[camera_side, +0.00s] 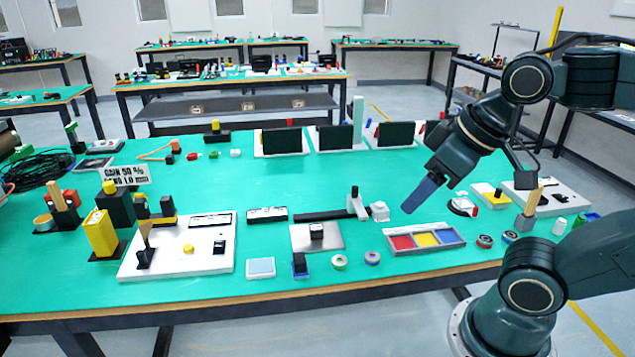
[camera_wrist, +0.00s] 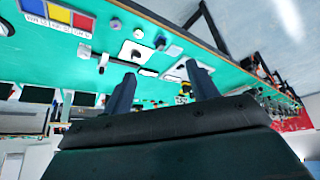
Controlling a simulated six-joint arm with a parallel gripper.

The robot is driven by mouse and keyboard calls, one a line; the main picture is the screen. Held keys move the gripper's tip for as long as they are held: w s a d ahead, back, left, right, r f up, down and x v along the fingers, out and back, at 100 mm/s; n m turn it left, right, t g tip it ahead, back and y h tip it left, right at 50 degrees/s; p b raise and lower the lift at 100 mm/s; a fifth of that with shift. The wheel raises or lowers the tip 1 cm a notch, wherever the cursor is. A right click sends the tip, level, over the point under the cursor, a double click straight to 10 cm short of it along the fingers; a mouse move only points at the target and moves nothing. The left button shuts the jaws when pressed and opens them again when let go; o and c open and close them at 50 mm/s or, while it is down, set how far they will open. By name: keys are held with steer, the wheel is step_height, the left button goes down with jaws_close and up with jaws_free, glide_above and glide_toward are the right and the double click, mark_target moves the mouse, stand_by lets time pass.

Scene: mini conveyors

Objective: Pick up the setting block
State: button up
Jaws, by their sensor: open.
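I cannot tell for sure which piece is the setting block. A small black block (camera_side: 316,231) stands on a grey metal plate (camera_side: 327,243) near the middle front of the green table; the plate also shows in the wrist view (camera_wrist: 126,50). A dark block with a blue front (camera_side: 300,266) stands just in front of the plate. My gripper (camera_side: 410,207) hangs over the table, right of the plate and above the colour tray, well apart from both blocks. In the wrist view its two fingers (camera_wrist: 161,71) are spread with nothing held between them.
A tray with red, yellow and blue sections (camera_side: 424,239) lies below my gripper. Rollers (camera_side: 372,257) and a pale pad (camera_side: 261,267) line the front edge. A black rail (camera_side: 325,214) with a white upright lies behind the plate. A white control panel (camera_side: 180,262) stands left.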

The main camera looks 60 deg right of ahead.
steer(key=shift+w, duration=0.1)
steer(key=m+g+y, duration=0.3)
steer(key=m, duration=2.4)
glide_above(316, 228)
steer(key=s+d, duration=0.2)
step_height(316, 228, down, 24)
steer(key=shift+a+f, duration=0.1)
steer(key=shift+w+a+f+t, duration=0.1)
steer(key=shift+w+f+t, duration=0.15)
steer(key=shift+f, duration=0.2)
